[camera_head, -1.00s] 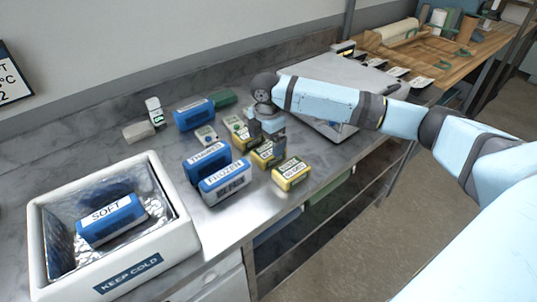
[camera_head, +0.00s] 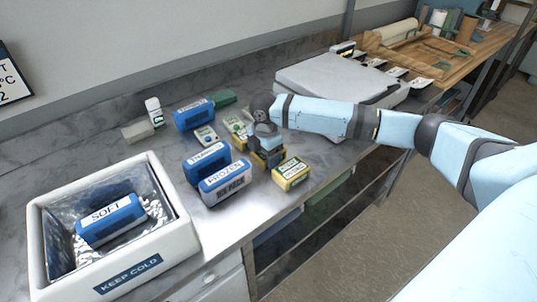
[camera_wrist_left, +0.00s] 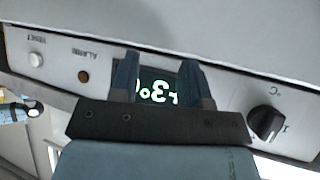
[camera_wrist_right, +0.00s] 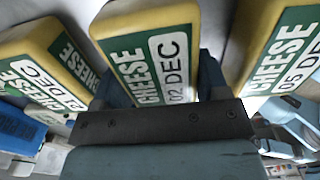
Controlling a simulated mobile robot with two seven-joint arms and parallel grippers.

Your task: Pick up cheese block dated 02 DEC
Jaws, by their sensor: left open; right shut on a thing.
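The cheese block dated 02 DEC (camera_wrist_right: 150,50) is yellow with a green and white label and fills the middle of the right wrist view. My right gripper (camera_wrist_right: 155,95) is shut on it, one finger on each side. In the head view the right gripper (camera_head: 268,152) is over the cheese group and mostly hides this block. A cheese block dated 05 DEC (camera_wrist_right: 285,50) is on the right in the wrist view; another cheese block (camera_wrist_right: 40,65) is on the left. My left gripper (camera_wrist_left: 160,85) is open and empty in front of a panel with a green display.
Blue packs, one marked FROZEN (camera_head: 225,184), stand left of the cheese. A white KEEP COLD box (camera_head: 175,250) holds a SOFT pack (camera_head: 110,218). A grey flat-lidded case (camera_head: 335,80) is behind my right arm. A cheese block (camera_head: 291,173) sits near the counter's front edge.

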